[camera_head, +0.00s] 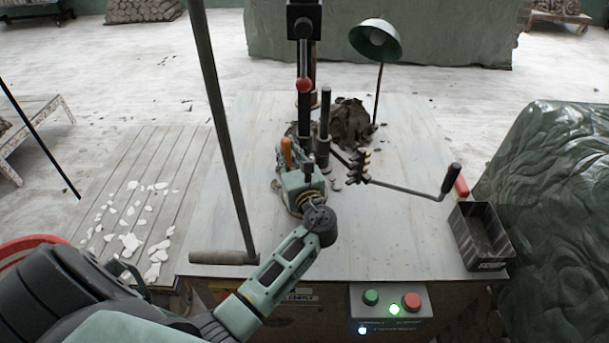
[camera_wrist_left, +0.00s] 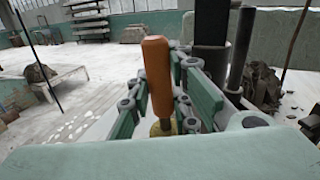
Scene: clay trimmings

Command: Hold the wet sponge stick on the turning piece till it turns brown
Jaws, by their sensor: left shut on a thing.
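The sponge stick shows as an orange handle (camera_head: 287,150) in the head view. In the left wrist view its orange handle (camera_wrist_left: 157,75) stands nearly upright, with a yellowish lower end (camera_wrist_left: 164,128). My left gripper (camera_head: 293,165) is shut on the stick, and its green finger pads stand on both sides of the handle in the wrist view. It is over the middle of the table, in front of the dark column. The turning piece is mostly hidden under my gripper and wrist. I cannot tell its colour or whether the sponge touches it. My right gripper is not in view.
A dark clay heap (camera_head: 352,124) and a green lamp (camera_head: 376,40) are behind. A crank arm (camera_head: 410,190) reaches right, near a black bin (camera_head: 480,236). A control box (camera_head: 391,302) is at the front. A grey pole (camera_head: 222,120) rises at left.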

